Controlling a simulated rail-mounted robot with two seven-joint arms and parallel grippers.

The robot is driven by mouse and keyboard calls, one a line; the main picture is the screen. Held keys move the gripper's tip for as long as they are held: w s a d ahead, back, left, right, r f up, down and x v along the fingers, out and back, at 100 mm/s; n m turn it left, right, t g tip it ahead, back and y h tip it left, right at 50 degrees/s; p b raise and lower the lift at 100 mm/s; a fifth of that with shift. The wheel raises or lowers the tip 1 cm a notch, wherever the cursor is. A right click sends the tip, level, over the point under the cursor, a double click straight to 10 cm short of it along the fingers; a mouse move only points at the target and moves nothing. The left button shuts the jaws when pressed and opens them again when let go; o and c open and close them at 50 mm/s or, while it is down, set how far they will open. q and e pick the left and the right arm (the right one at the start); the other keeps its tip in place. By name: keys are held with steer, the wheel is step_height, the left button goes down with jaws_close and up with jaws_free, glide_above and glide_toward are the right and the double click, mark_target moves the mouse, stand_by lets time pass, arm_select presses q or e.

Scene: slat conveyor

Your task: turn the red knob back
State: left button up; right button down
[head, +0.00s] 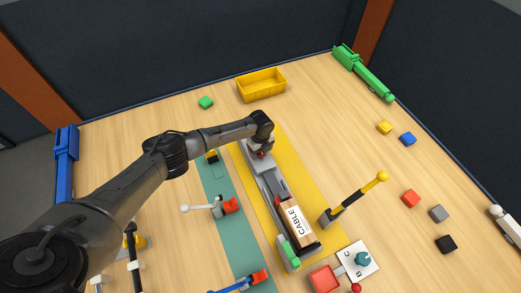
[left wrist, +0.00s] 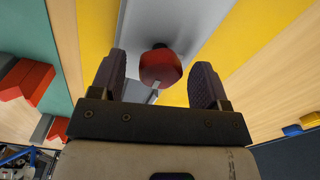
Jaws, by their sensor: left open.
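The red knob (left wrist: 160,68) sits on a grey surface in the left wrist view, with a pale line on its front face. My left gripper (left wrist: 158,80) is open, with one dark finger on each side of the knob and a visible gap at both sides. In the head view the left gripper (head: 260,148) points down over the far end of the grey conveyor (head: 264,176). Only a bit of red shows beneath it there; the rest of the knob is hidden. My right gripper is not in view.
A box marked CABLE (head: 298,222) lies at the conveyor's near end. A yellow-tipped lever (head: 352,200) stands to the right, a white-knobbed lever (head: 205,208) to the left. A yellow bin (head: 262,86) is behind. Loose blocks lie at the right, with bare table between.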

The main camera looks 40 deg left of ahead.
arm_select(q)
steer(key=shift+c, duration=0.3)
steer(key=c, duration=0.8)
steer(key=shift+c, duration=0.2)
steer(key=shift+n, duration=0.3)
steer(key=n+p, duration=0.1)
steer(key=n, duration=0.2)
steer(key=shift+r+p, duration=0.15)
steer(key=shift+p, duration=0.25)
steer(key=n+p, duration=0.2)
steer(key=n, duration=0.3)
steer(key=n+p, duration=0.2)
steer(key=n, duration=0.4)
steer(key=shift+s+d+n+p, duration=0.1)
steer(key=shift+n+p, duration=0.55)
steer(key=shift+n, duration=1.15)
